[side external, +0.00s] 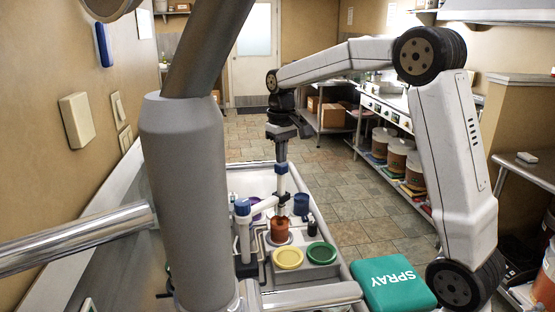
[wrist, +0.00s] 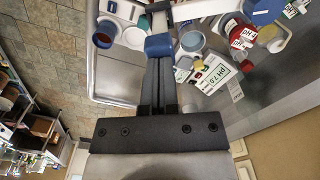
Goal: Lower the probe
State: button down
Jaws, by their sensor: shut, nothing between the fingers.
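A white upright rod (side external: 281,188), which I take for the probe, carries a blue block (side external: 281,168) at its top and stands over a red-orange bucket (side external: 281,236). Its lower end meets the bucket's mouth; I cannot tell how deep it sits. A white side arm (side external: 262,206) links it to a stand with a blue cap (side external: 242,207). My gripper (side external: 281,158) points down, shut and empty, right at the blue block. In the wrist view my fingers (wrist: 158,62) end at the same blue block (wrist: 158,45); whether they touch it is unclear.
A blue container (side external: 301,204) stands behind, to the right. A teal SPRAY box (side external: 393,283) is front right. A pH 7.0 packet (wrist: 218,75) lies near the fingers.

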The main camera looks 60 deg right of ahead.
aim_at(281, 173)
jog(key=shift+f, duration=2.8)
jog(key=shift+r, duration=2.5)
